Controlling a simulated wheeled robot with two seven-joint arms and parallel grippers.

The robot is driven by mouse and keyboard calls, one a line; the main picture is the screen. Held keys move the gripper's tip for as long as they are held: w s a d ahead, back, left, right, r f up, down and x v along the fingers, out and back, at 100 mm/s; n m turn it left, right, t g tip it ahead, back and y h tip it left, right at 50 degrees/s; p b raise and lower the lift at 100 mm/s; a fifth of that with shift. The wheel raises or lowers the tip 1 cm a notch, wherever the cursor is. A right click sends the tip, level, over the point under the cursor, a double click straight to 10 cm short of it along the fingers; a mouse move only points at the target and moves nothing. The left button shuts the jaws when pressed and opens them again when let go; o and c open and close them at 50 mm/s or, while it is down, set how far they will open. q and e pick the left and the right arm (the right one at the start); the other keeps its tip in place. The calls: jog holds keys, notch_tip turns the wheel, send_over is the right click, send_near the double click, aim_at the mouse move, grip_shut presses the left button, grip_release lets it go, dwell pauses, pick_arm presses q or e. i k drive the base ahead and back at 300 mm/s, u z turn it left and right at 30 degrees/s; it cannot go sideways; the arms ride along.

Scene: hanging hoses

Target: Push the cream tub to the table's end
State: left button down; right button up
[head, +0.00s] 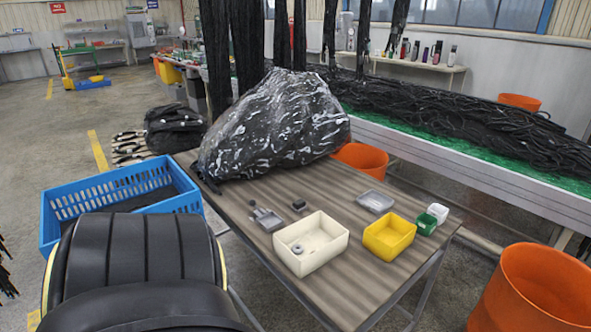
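The cream tub (322,256) stands upright near the front edge of the brown table (350,180), left of the yellow tub. It is a rectangular open box with a small grey ring-shaped part inside. The table's right end lies past the yellow, green and white tubs. A large black ribbed part of my own arm fills the lower left of the head view. Neither gripper shows in the head view.
A yellow tub (389,238), a green tub (426,224) and a grey tray (375,202) stand right of the cream tub. A large wrapped black bag (275,125) covers the table's far left. A blue crate (120,195) and an orange bucket (535,290) flank the table.

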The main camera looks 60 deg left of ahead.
aim_at(319, 233)
jog(key=u, duration=1.45)
jog(key=i, duration=1)
